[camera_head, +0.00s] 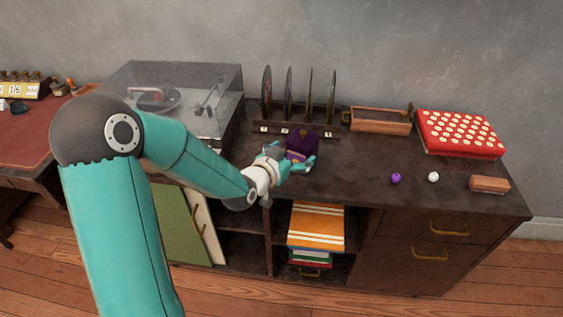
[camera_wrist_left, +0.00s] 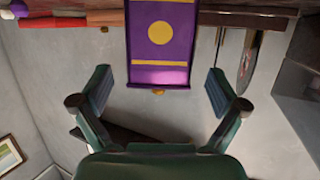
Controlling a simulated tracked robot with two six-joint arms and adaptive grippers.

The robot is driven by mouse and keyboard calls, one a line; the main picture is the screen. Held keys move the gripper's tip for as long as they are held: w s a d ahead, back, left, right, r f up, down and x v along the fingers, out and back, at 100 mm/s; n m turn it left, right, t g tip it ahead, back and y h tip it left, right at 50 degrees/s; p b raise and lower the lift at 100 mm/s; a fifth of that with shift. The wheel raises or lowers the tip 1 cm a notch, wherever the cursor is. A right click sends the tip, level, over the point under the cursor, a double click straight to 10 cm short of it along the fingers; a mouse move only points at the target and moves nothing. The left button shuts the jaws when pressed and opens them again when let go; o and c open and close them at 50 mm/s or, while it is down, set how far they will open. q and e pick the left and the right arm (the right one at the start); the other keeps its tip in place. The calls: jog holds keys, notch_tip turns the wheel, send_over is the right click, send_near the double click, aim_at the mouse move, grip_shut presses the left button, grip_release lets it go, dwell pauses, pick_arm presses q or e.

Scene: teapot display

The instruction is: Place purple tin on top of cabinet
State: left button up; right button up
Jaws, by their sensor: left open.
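My left gripper (camera_head: 295,158) is open at the near side of the tin, with one finger to each side. In the left wrist view, which looks upside down, the tin (camera_wrist_left: 160,55) shows a yellow disc and yellow bands. It lies between the open fingertips of the left gripper (camera_wrist_left: 160,78), with gaps on both sides. My right gripper is not in view.
A record rack (camera_head: 290,125) stands close behind the tin. A turntable (camera_head: 190,95) is to the left. A wooden tray (camera_head: 380,120), red dotted box (camera_head: 460,133), purple ball (camera_head: 396,178), white ball (camera_head: 433,177) and small wooden block (camera_head: 489,184) are to the right. Bare top lies between.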

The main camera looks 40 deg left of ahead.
pick_arm(q)
jog(key=v, duration=0.6)
jog(key=shift+s, duration=0.4)
jog(key=shift+d, duration=0.15)
